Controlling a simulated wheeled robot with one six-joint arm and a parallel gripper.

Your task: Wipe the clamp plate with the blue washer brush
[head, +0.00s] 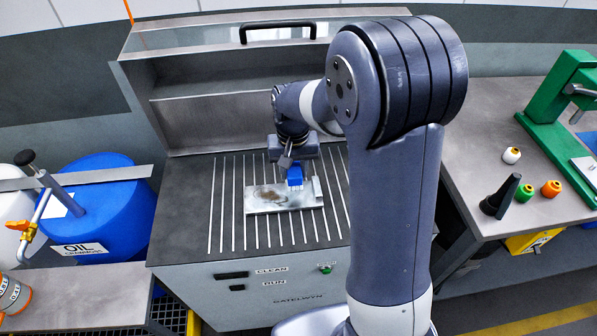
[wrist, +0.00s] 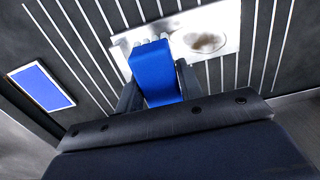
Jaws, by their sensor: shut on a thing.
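The clamp plate (head: 262,205) is a flat light metal plate lying on the slatted floor of the washer. A brown dirt smear shows on its left part in the head view. In the wrist view the plate (wrist: 232,18) is at the top, with the smear to the right of the brush. The blue washer brush (head: 295,177) is in my gripper (head: 289,163), over the right part of the plate. In the wrist view the blue brush (wrist: 155,72) sits between the fingers (wrist: 157,92), its pale bristles at the plate. I cannot tell whether the bristles touch it.
The washer's raised lid (head: 220,40) with a black handle stands behind. A blue oil drum (head: 110,205) is at left. A bench at right holds a green press (head: 562,110) and several small spools. A blue panel (wrist: 42,86) shows at left in the wrist view.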

